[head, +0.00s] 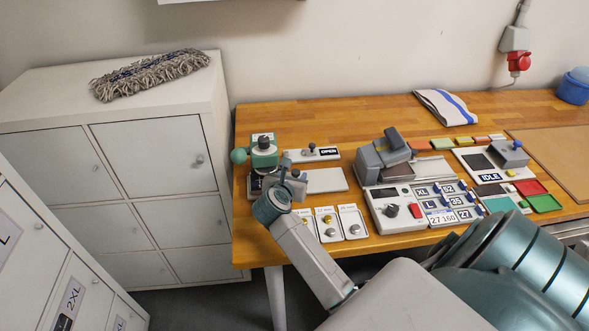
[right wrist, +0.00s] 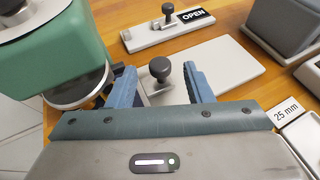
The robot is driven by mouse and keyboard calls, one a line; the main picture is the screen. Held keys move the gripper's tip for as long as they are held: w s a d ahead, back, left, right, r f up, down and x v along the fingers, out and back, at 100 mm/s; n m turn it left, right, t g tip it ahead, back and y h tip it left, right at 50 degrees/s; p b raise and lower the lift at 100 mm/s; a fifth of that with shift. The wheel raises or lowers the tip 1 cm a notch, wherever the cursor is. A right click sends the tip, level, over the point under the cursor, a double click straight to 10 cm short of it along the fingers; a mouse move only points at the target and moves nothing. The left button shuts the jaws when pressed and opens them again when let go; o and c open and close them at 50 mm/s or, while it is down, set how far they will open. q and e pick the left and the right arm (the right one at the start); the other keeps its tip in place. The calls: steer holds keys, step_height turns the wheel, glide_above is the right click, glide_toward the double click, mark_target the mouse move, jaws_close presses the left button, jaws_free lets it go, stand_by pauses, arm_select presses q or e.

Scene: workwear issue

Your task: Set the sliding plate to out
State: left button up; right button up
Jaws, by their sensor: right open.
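A dark round knob (right wrist: 160,68) on a light metal piece stands beside the green machine (head: 263,152), next to a flat pale plate (head: 326,180). This knob looks like the handle of the sliding plate, but its base is partly hidden by my gripper. My right gripper (right wrist: 161,86) is open, with one blue finger on each side of the knob and a gap visible around it. In the head view the right gripper (head: 292,174) is over the table's left part, just right of the green machine. The pale plate also shows in the right wrist view (right wrist: 222,68). My left gripper is not in view.
A slider with a knob and an OPEN label (head: 328,152) lies behind the pale plate. Small trays with round pieces (head: 353,218) are in front. A grey device (head: 384,155), a control panel (head: 387,214) and an IDLE unit (head: 488,177) stand to the right.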

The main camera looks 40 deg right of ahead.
steer(key=shift+x, duration=1.35)
jaws_close()
